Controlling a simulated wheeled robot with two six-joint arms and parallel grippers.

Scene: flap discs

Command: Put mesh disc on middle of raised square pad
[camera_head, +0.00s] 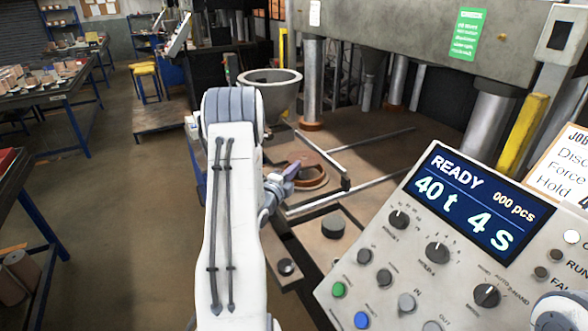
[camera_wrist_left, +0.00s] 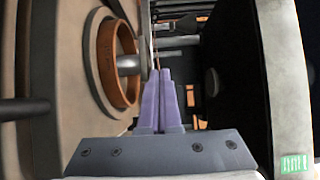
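My right gripper is not in view.
An orange-brown ring (camera_head: 316,181) stands on the bed by the gripper, and shows in the wrist view (camera_wrist_left: 105,65). A grey bowl (camera_head: 270,95) stands behind. The control panel (camera_head: 420,255) fills the front right; press columns (camera_head: 312,80) stand behind.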

